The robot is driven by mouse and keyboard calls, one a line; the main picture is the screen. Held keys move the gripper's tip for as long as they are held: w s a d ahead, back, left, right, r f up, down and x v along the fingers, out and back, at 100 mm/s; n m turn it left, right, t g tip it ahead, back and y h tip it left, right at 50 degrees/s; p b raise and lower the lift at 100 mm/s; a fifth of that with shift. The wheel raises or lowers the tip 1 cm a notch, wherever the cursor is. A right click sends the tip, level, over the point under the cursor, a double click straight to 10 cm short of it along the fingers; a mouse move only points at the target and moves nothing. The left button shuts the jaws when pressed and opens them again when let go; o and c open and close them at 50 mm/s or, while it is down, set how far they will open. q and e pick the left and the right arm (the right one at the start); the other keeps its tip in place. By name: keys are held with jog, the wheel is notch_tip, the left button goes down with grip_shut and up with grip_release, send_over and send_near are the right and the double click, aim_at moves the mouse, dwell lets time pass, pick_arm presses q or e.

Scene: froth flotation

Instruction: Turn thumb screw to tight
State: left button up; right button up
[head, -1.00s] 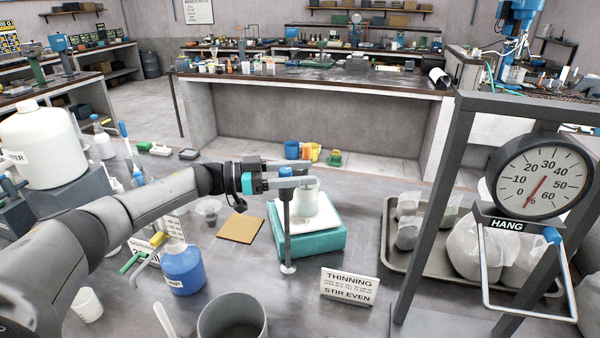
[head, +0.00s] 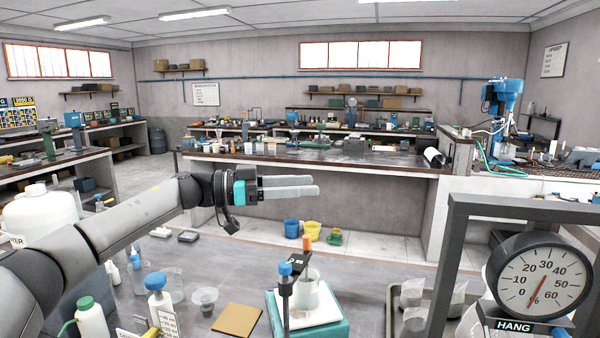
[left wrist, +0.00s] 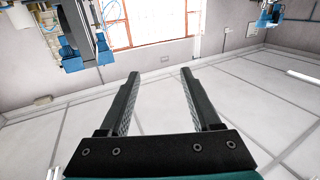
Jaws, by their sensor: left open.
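My left gripper (head: 316,186) is raised above the bench, its two fingers pointing right in the head view. In the left wrist view the fingers (left wrist: 161,74) are apart with nothing between them. A dark upright post with a blue knob (head: 285,268) on top stands below the gripper, in front of the teal-based scale (head: 325,332). An orange-topped piece (head: 307,243) stands beside it, above a clear beaker (head: 307,292) on the scale's white top. I cannot tell for certain which knob is the thumb screw, or how tight it is. My right gripper is not in view.
A grey frame (head: 450,235) with a round dial gauge (head: 541,278) stands at the right. Bottles and a tan square pad (head: 237,319) occupy the left of the bench. Space around the raised gripper looks clear.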

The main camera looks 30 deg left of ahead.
pick_arm(q)
jog(key=shift+r, duration=1)
